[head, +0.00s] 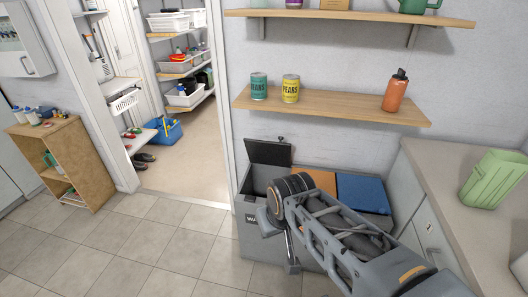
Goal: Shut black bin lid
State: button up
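The black bin lid (268,152) stands raised, tilted back near the wall, at the left end of a grey sorting bin (252,240). The compartment under it is open and its inside looks dark grey. My gripper (284,245) hangs in front of the bin, below the round wrist joint, to the lower right of the black lid and apart from it. Its fingers are small and seen at a poor angle, so their opening is unclear. My arm hides much of the bin's front and part of the other lids.
An orange lid (315,180) and a blue lid (362,193) lie shut beside the open compartment. A shelf (340,108) with two cans and an orange bottle hangs above. A counter (440,175) bounds the right. Tiled floor at left is clear.

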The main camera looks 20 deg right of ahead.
aim_at(269, 153)
jog(key=u, duration=0.8)
jog(key=i, duration=4.2)
jog(key=z, duration=4.35)
jog(key=i, duration=0.5)
jog(key=u, duration=2.05)
